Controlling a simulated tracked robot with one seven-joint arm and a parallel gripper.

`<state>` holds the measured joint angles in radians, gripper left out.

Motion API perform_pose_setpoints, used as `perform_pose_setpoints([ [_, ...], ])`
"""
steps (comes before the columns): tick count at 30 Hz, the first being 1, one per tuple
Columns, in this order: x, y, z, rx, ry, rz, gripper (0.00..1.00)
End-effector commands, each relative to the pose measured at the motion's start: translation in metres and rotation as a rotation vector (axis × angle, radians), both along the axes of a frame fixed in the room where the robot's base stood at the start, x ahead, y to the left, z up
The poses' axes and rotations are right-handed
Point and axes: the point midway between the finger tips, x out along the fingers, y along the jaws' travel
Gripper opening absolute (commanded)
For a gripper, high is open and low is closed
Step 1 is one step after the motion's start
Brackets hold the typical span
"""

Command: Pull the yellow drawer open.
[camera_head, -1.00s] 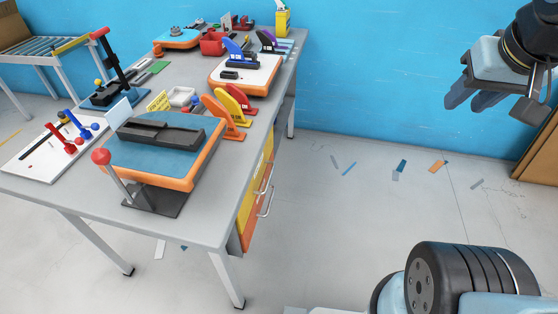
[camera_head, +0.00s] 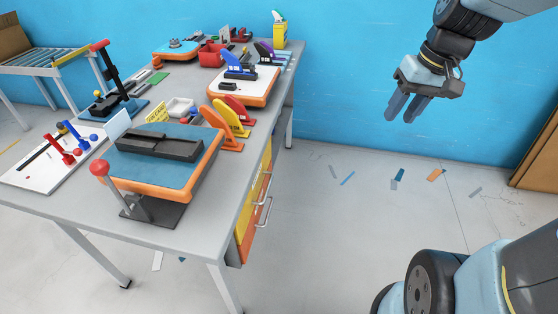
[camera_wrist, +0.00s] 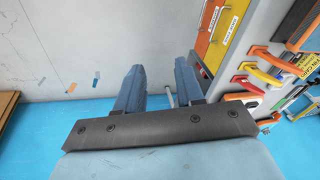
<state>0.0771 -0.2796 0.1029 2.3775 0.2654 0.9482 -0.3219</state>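The yellow drawer (camera_head: 250,203) is in the cabinet under the right side of the workbench, with an orange drawer (camera_head: 249,234) below it. Both fronts look flush, so both drawers appear closed. Metal bar handles stand out from the fronts. In the wrist view, the yellow drawer (camera_wrist: 233,18) shows at the upper right with a white label, beside the orange one. My gripper (camera_head: 401,118) is in the air to the right of the bench, well apart from the drawers. Its two fingers (camera_wrist: 158,82) are spread with nothing between them.
The grey workbench (camera_head: 205,232) holds an orange-edged board with a blue top (camera_head: 155,170), orange, yellow and red upright pieces (camera_head: 232,122) and a red bin (camera_head: 212,53). The floor right of the bench is open, with small scraps. A blue wall (camera_head: 345,80) stands behind.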

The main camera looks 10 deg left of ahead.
Motion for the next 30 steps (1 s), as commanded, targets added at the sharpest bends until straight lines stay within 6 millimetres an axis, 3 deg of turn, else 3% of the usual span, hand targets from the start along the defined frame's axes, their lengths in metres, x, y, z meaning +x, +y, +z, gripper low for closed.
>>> perform_pose_setpoints([
  [12,0.057,0.035,-0.077,0.186,0.218,0.127,0.37],
  [30,0.111,0.089,-0.202,0.564,0.429,0.229,0.37],
])
